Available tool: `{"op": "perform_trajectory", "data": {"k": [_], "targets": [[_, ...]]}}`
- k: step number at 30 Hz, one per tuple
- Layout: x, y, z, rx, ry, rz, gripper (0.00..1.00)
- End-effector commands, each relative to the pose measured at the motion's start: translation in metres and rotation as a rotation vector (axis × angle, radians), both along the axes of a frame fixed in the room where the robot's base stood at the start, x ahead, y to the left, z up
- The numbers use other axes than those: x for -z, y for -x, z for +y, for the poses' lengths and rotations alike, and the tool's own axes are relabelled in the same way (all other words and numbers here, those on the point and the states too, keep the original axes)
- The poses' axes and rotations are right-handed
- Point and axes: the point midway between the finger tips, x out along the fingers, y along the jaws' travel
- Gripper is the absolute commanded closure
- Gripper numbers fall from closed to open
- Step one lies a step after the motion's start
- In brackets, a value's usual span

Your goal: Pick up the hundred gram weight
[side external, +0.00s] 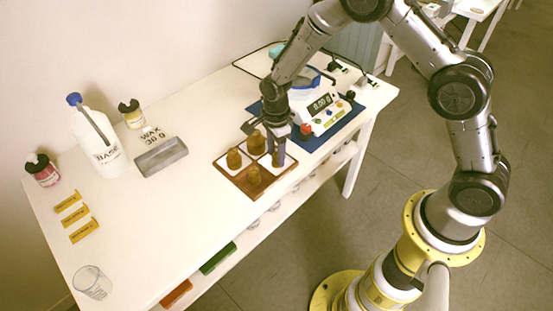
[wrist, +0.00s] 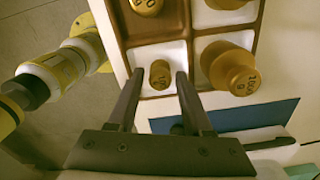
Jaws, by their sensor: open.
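In the wrist view, a small weight (wrist: 160,74) stands in one compartment, between the two fingers of my open gripper (wrist: 158,76). Another weight (wrist: 147,5), seemingly marked 50, is at the top edge. In the side view, my gripper (side external: 278,158) reaches down at the tray's right corner and hides the small weight. Which weight is the hundred gram one, I cannot tell surely.
A scale (side external: 322,104) on a blue mat (side external: 340,125) stands behind and right of the tray. The front table middle is clear.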

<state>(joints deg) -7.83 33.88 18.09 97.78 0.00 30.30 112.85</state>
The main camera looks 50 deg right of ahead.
Motion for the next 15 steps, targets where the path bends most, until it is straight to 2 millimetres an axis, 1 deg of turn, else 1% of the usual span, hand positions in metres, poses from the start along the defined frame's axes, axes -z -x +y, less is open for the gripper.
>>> {"op": "perform_trajectory", "data": {"k": [1,3,10,11,15], "targets": [[0.0058,0.0002,-0.0002,0.0,0.001,0.001,0.5],[0.0094,-0.0002,-0.0002,0.0,0.0,0.0,0.5],[0.0107,-0.0006,-0.0002,0.0,0.0,-0.002,0.5],[0.0107,-0.0005,-0.0001,0.0,0.0,-0.002,0.52],[0.0106,-0.0004,-0.0002,0.0,0.0,-0.001,0.77]]}}
